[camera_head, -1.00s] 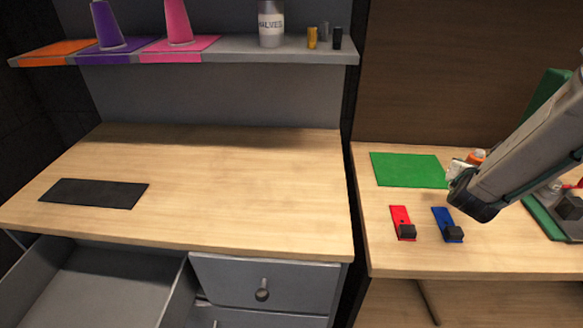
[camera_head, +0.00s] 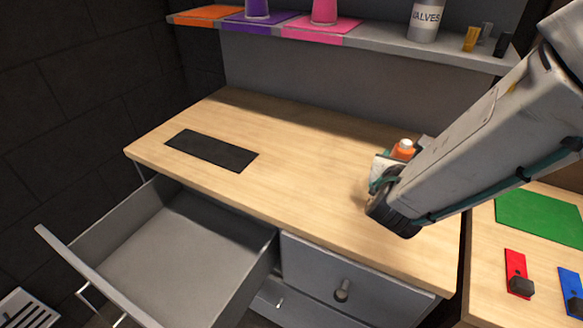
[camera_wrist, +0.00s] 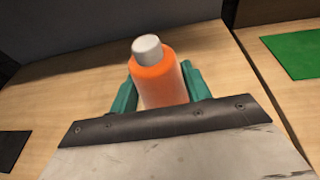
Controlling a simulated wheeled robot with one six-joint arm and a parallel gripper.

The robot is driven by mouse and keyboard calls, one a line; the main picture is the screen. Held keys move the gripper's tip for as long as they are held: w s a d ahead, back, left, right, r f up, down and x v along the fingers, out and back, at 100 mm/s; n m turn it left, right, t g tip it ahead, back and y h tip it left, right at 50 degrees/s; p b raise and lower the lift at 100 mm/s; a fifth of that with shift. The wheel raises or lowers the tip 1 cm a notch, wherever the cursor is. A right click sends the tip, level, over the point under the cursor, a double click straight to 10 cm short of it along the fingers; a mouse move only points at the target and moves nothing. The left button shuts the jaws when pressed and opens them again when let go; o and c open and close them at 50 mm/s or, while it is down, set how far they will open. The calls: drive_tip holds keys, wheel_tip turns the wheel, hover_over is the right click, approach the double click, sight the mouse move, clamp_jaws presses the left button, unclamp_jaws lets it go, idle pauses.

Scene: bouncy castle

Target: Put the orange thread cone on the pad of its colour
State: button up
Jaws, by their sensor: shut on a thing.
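The orange thread cone (camera_head: 403,151), with a white top, is between the jaws of my gripper (camera_head: 386,172). In the wrist view the cone (camera_wrist: 160,82) stands upright between the two green fingers of my gripper (camera_wrist: 160,92), which is shut on it. Its lower end is hidden. My gripper is over the right part of the wooden desk top. The orange pad (camera_head: 205,13) lies bare at the left end of the grey shelf, far to the upper left of my gripper.
Beside the orange pad are a purple pad (camera_head: 258,30) and a pink pad (camera_head: 335,32), each bearing a cone. A VALVES container (camera_head: 424,20) stands farther right on the shelf (camera_head: 385,38). A black mat (camera_head: 211,150) lies on the desk. A drawer (camera_head: 185,255) is open below.

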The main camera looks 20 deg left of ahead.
drive_tip(key=s+a+r+n+g+y, duration=0.1)
drive_tip(key=s+a+n+y, duration=0.1)
drive_tip(key=s+a, duration=0.75)
drive_tip(key=s+a+n+y, duration=0.25)
drive_tip(key=s+a, duration=0.35)
drive_tip(key=s, duration=0.6)
drive_tip(key=shift+m, duration=0.35)
drive_tip(key=shift+w+a+f, duration=0.1)
drive_tip(key=shift+w+f, duration=0.7)
drive_tip(key=shift+w, duration=1.85)
drive_tip(key=shift+w+d+f, duration=0.1)
drive_tip(key=shift+w+f, duration=0.65)
drive_tip(key=shift+w, duration=1.85)
drive_tip(key=shift+w+a+f, duration=0.1)
drive_tip(key=shift+w+f, duration=0.7)
drive_tip(key=shift+w, duration=1.85)
drive_tip(key=shift+f, duration=0.2)
drive_tip(key=o, duration=1.2)
